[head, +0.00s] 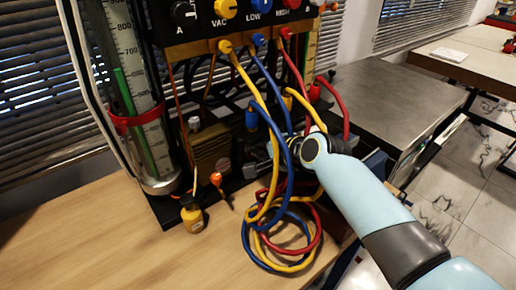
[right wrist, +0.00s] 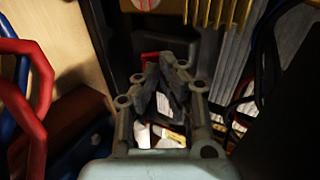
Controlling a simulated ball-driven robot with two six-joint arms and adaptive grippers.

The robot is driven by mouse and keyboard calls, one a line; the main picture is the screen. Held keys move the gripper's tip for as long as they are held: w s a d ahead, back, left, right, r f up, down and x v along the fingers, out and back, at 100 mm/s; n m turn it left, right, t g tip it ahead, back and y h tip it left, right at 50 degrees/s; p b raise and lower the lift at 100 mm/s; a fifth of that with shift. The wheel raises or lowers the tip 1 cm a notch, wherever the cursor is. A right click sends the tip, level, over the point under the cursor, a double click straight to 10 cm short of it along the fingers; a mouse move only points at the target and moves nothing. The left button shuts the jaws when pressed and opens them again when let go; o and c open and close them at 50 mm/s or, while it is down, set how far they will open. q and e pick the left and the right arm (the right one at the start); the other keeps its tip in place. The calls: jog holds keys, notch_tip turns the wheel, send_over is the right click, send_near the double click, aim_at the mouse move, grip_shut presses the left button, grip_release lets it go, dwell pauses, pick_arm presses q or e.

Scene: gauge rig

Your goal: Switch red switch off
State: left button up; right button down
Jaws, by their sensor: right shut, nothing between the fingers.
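My right gripper (head: 260,165) reaches in from the right, low at the front of the gauge rig, partly hidden behind the hoses. In the right wrist view its fingers (right wrist: 163,75) are shut and empty. A small red part (right wrist: 149,57) shows just beyond the fingertips, partly covered by them. It may be the red switch, but its on or off position cannot be made out. I cannot tell whether the fingers touch it. My left gripper is not in view.
Yellow, blue and red hoses (head: 284,262) hang and coil close to my right gripper. A glass cylinder (head: 132,75) stands at the left. The table's front left is clear.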

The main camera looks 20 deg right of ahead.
jog(key=v, duration=1.2)
jog(key=shift+s+r+g+b, duration=0.4)
jog(key=shift+s+b, duration=0.45)
jog(key=shift+b, duration=0.25)
jog(key=shift+w, duration=0.1)
